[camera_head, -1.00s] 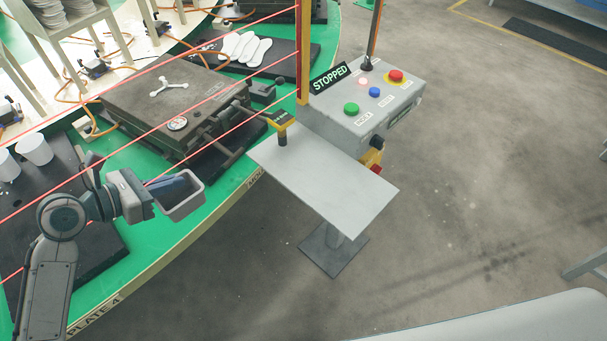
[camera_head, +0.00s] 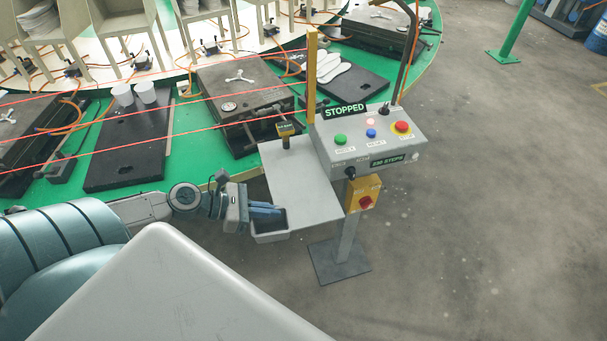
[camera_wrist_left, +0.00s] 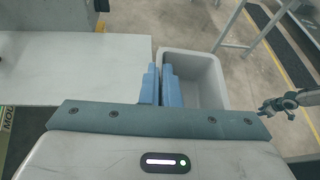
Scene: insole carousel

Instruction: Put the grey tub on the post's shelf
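The grey tub (camera_head: 271,238) is an open, rectangular, empty-looking box. My left gripper (camera_head: 266,211) has its blue fingers closed on one wall of the tub. In the left wrist view the fingers (camera_wrist_left: 160,88) pinch the left wall of the tub (camera_wrist_left: 200,68). The post's shelf (camera_head: 308,193) is a flat pale grey plate under the control box. The tub hangs at the shelf's near left edge in the head view. In the wrist view the shelf (camera_wrist_left: 70,65) lies just left of the tub. Whether they touch cannot be told.
A yellow-and-black tool (camera_head: 286,135) stands at the shelf's back left. The control box (camera_head: 365,140) reads STOPPED. Red beams run left of the yellow post (camera_head: 311,75), in front of the green carousel. Most of the shelf is bare.

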